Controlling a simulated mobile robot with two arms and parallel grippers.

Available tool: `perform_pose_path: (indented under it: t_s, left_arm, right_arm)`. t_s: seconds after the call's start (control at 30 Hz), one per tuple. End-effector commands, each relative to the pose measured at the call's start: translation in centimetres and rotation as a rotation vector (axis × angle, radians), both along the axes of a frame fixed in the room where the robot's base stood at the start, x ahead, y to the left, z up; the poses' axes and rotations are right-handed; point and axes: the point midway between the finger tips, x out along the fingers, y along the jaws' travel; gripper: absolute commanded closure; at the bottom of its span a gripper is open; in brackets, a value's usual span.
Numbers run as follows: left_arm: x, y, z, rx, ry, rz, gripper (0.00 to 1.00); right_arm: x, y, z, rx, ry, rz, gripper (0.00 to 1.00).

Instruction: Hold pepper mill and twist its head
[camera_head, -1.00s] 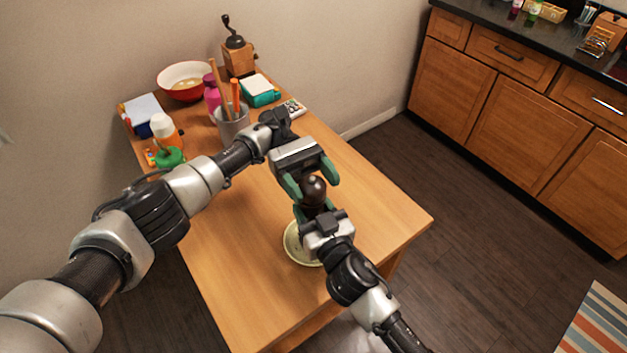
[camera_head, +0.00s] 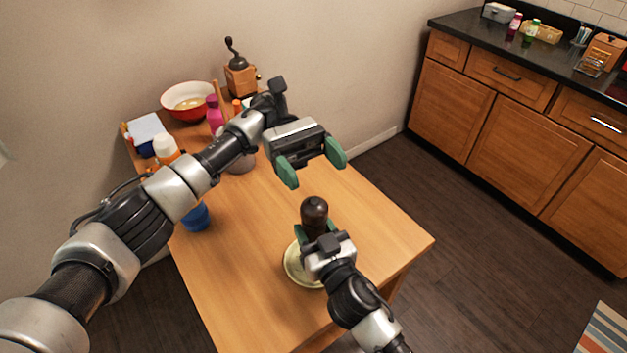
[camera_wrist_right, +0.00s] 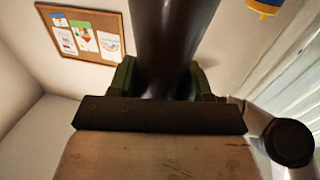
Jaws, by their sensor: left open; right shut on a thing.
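The dark brown pepper mill (camera_head: 314,213) stands upright near the front of the wooden table, its rounded head uncovered. My right gripper (camera_head: 318,238) is shut on its body below the head and hides the lower part. In the right wrist view the mill (camera_wrist_right: 170,45) rises between the green fingers. My left gripper (camera_head: 315,168) is open and empty, above and behind the head, apart from it. A pale yellow plate (camera_head: 294,268) is below the mill; I cannot tell whether the mill touches it.
At the table's back are a red and white bowl (camera_head: 187,101), a coffee grinder (camera_head: 238,75), a pink bottle (camera_head: 214,112) and an orange-and-white bottle (camera_head: 165,148). A blue object (camera_head: 196,217) is at the left edge. The right side of the tabletop (camera_head: 385,225) is clear.

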Motion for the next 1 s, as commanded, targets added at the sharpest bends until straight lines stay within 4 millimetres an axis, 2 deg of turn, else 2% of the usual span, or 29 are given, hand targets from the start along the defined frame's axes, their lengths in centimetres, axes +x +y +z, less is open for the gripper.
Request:
perform_pose_path:
  t_s: [0.17, 0.47, 0.67, 0.77, 1.0]
  left_arm:
    - [0.0, 0.0, 0.5, 0.001, 0.000, -0.001, 0.20]
    - [-0.1, 0.2, 0.1, -0.004, 0.006, 0.016, 0.20]
    - [-0.2, 1.5, -2.5, -0.037, 0.030, 0.183, 0.20]
    - [-0.1, 2.9, -4.3, -0.051, 0.042, 0.334, 0.20]
    - [0.4, 7.7, -8.0, -0.038, 0.032, 0.710, 0.20]
  right_arm:
    - [0.0, 0.0, 0.0, -0.001, 0.000, -0.001, 0.78]
    - [0.0, 0.0, 0.0, -0.001, 0.000, -0.001, 0.78]
    - [0.0, 0.0, 0.0, -0.001, 0.000, -0.001, 0.78]
    - [0.0, 0.0, 0.0, -0.001, 0.000, -0.001, 0.78]
    - [0.0, 0.0, 0.0, 0.000, 0.001, 0.000, 0.78]
